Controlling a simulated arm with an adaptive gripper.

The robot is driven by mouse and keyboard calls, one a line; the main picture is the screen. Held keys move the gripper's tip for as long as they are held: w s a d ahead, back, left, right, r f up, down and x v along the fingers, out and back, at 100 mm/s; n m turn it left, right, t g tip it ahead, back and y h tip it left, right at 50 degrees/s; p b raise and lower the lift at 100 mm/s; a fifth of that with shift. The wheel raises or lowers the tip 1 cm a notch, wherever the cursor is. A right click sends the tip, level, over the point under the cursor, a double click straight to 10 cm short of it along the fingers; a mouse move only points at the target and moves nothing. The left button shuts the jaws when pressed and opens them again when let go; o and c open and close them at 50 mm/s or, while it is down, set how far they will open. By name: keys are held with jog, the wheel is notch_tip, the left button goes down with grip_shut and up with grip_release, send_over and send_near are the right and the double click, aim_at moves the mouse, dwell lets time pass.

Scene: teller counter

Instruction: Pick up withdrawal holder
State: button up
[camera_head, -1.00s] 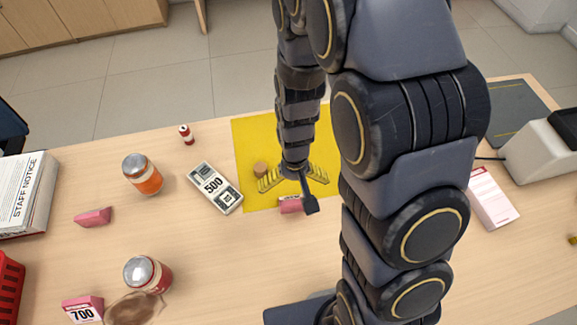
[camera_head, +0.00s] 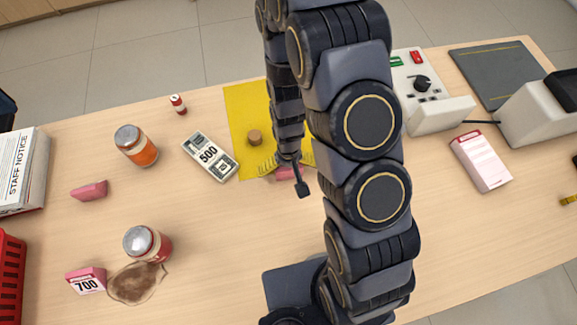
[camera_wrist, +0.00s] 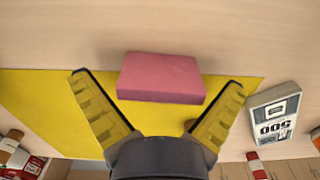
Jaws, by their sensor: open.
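No label reading "withdrawal" is legible, so I cannot tell for certain which thing is the withdrawal holder. A pink block (camera_head: 285,174) lies at the near edge of the yellow mat (camera_head: 243,105), partly hidden by my arm. My gripper (camera_head: 287,165) is over it with its yellow fingers spread. In the wrist view the pink block (camera_wrist: 161,77) sits between the fingertips of my open gripper (camera_wrist: 158,82), with gaps on both sides. A pink-edged holder with white slips (camera_head: 482,161) lies at the right, well away from my gripper.
A 500 note bundle (camera_head: 210,156) lies left of the mat, with a small brown cylinder (camera_head: 254,137) on the mat. Machines (camera_head: 433,105) stand at the right.

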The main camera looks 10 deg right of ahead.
jog(key=shift+f, duration=0.1)
jog(key=shift+c, duration=0.4)
jog(key=c, duration=1)
